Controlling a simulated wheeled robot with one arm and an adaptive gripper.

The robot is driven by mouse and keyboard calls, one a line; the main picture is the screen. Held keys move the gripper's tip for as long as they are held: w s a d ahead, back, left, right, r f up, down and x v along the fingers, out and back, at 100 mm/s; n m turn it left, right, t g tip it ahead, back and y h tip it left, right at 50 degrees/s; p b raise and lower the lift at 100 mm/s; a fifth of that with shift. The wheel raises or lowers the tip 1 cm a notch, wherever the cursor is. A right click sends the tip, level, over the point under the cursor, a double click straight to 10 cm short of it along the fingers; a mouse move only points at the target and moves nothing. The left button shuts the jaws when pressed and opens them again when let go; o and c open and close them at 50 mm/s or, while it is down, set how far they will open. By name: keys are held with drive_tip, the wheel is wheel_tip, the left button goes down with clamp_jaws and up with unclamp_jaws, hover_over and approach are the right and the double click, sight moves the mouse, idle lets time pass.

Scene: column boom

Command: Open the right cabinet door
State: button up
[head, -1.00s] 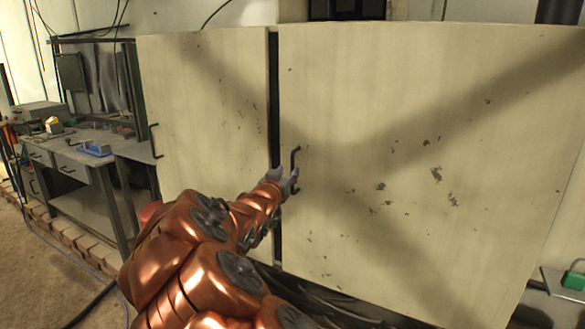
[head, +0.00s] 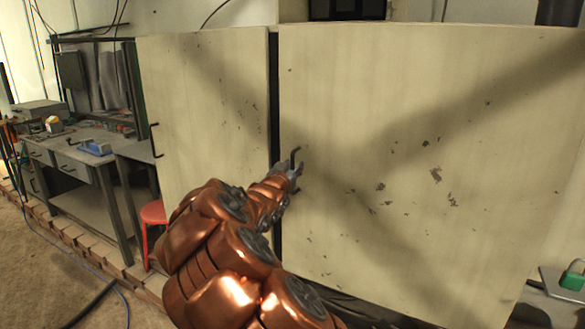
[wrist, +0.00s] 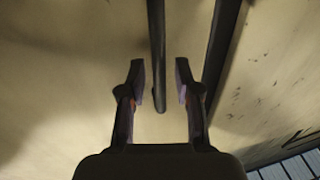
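The right cabinet door (head: 400,130) is a large cream panel with chipped paint. It looks closed, with a dark gap along its left edge. Its dark bar handle (head: 294,158) stands near that edge. My gripper (head: 291,172) is at the lower part of this handle. In the wrist view my gripper (wrist: 160,85) is open, one finger on each side of the line of the handle bar (wrist: 157,45). The bar's end lies between the fingers in the picture, with space on both sides. I cannot tell the depth between fingers and bar.
The left cabinet door (head: 205,110) has its own handle (head: 154,140) at its left edge. A workbench (head: 70,155) with tools stands at the left. A red stool (head: 154,213) is beside my arm. A green item (head: 573,278) lies at the right edge.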

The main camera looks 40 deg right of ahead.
clamp_jaws()
idle(0.5)
